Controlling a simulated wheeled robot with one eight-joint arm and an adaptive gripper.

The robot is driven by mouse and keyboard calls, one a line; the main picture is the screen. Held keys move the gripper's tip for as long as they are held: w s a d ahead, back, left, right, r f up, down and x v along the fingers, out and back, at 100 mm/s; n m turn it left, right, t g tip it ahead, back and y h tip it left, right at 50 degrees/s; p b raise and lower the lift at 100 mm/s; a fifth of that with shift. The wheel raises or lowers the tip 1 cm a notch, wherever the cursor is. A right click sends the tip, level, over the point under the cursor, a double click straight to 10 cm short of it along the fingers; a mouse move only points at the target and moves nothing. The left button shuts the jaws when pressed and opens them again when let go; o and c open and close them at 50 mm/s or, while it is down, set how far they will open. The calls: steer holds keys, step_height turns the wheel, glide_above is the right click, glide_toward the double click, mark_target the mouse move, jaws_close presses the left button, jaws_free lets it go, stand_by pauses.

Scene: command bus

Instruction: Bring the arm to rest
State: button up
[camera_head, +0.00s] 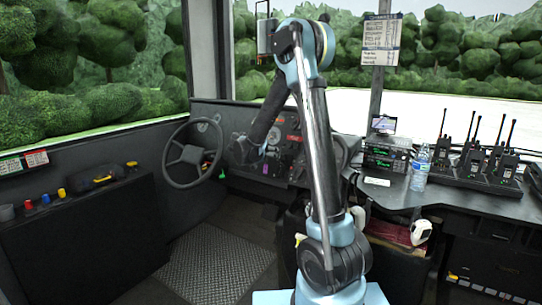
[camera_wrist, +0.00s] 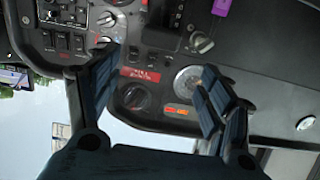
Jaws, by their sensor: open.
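My arm (camera_head: 318,150) rises in the middle of the head view and bends at a high elbow. Its dark forearm slants down and left toward the dashboard (camera_head: 210,112). My gripper (camera_wrist: 155,92) shows in the wrist view with its two dark padded fingers spread apart and nothing between them. Behind the fingers is the dashboard panel with knobs, switches and a red label (camera_wrist: 139,75). The panel appears upside down there. In the head view the gripper end is dark against the dashboard and its fingers are hard to make out. I cannot tell the exact gap to the panel.
A steering wheel (camera_head: 195,152) stands left of the forearm. To the right, a counter holds a radio unit (camera_head: 386,155), a water bottle (camera_head: 420,168) and several handheld radios (camera_head: 502,168) in chargers. A left-side console (camera_head: 80,235) carries small coloured items. Patterned floor (camera_head: 215,262) lies open between.

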steer(key=s+d+n+g+y, duration=0.1)
steer(key=s+d+g, duration=0.1)
steer(key=s+d, duration=0.45)
steer(key=s+d+n+g+y, duration=0.1)
steer(key=s+d+g, duration=0.15)
steer(key=s, duration=0.75)
steer(key=s+d+n+g, duration=0.1)
steer(key=s+d, duration=0.4)
steer(key=s, duration=0.3)
steer(key=s+a+f+n+g+y, duration=0.1)
steer(key=s+f, duration=0.4)
steer(key=s, duration=0.7)
steer(key=s+a+f+n+g+y, duration=0.1)
steer(key=s+f+n+g+y, duration=0.1)
steer(key=s, duration=1.1)
step_height(320, 180, down, 3)
steer(key=n+y, duration=0.1)
steer(key=y, duration=0.1)
steer(key=shift+a+y, duration=0.35)
steer(key=shift+y, duration=0.05)
steer(key=shift+w+f, duration=0.2)
steer(key=shift+w, duration=0.3)
